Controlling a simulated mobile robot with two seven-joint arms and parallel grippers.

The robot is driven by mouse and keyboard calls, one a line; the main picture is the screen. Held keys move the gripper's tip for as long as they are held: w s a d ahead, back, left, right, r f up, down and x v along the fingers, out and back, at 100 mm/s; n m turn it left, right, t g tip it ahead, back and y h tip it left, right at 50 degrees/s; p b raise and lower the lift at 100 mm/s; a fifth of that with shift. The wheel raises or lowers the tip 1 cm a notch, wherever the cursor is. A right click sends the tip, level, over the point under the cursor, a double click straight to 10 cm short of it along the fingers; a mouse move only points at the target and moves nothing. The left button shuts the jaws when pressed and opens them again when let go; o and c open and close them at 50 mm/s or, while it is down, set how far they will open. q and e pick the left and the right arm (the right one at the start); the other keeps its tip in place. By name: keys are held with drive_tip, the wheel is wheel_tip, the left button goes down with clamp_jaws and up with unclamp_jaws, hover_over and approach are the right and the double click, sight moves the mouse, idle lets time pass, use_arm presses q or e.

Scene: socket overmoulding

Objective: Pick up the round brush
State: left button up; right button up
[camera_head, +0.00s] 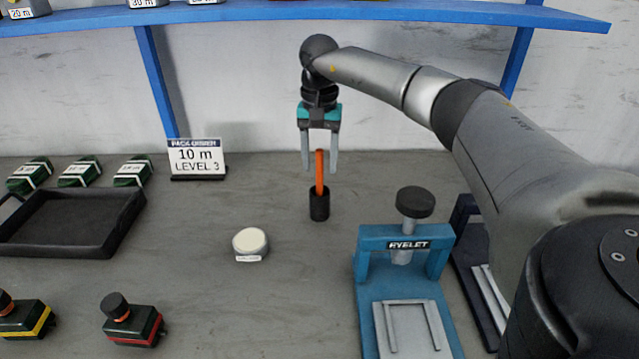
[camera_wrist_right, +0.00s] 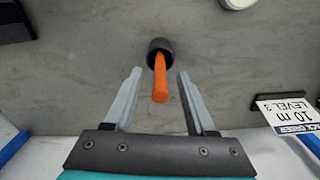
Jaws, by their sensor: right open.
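The round brush (camera_head: 319,172) shows as an orange handle standing upright in a black cup (camera_head: 319,205) on the grey table. Its lower end is hidden inside the cup. In the right wrist view the orange handle (camera_wrist_right: 160,80) points toward the camera, with the black cup (camera_wrist_right: 159,46) beyond it. My right gripper (camera_head: 319,168) is open, pointing down, with one finger on each side of the handle. In the wrist view, the gripper (camera_wrist_right: 158,82) shows gaps on both sides of the handle. My left gripper is not in view.
The blue eyelet press (camera_head: 375,265) stands to the right of the cup. A white round tin (camera_head: 250,242) lies in front-left of it. A sign (camera_head: 197,157) stands behind left, and a black tray (camera_head: 118,232) lies at the left. A blue shelf (camera_head: 330,10) spans above.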

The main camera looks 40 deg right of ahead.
sight(319, 196)
drive_tip(key=shift+f+b, duration=0.5)
drive_tip(key=shift+f, duration=1.5)
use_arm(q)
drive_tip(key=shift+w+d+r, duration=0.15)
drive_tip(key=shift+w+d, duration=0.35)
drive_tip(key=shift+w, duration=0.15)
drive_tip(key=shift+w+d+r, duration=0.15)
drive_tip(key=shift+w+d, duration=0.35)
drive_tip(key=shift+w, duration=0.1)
use_arm(e)
clamp_jaws()
